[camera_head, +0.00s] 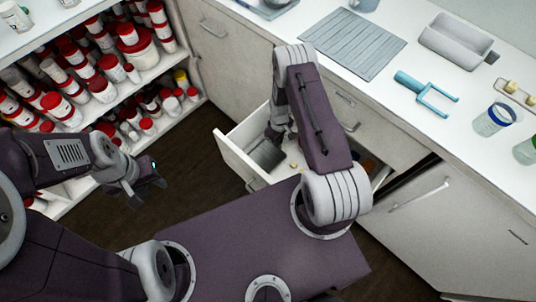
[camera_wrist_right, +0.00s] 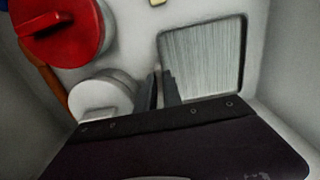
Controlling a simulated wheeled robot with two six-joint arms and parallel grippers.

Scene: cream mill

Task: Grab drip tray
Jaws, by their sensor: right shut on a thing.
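The drip tray (camera_head: 265,155) is a square grey brushed-metal plate with a darker rim, inside the open drawer (camera_head: 235,155). The right wrist view shows the drip tray (camera_wrist_right: 203,62) close up. My right gripper (camera_head: 272,136) reaches down into the drawer. In the right wrist view its fingers (camera_wrist_right: 161,85) are shut on the tray's left edge. Whether the tray is clear of the drawer floor cannot be told. My left gripper (camera_head: 150,187) is open and empty above the dark floor, away from the drawer.
In the drawer, a red round-topped item (camera_wrist_right: 65,32) and a white round item (camera_wrist_right: 103,95) lie left of the tray. The counter holds a ribbed grey mat (camera_head: 352,42), a blue fork-like tool (camera_head: 425,92) and a grey tub (camera_head: 457,42). Shelves of red-lidded jars (camera_head: 102,88) stand left.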

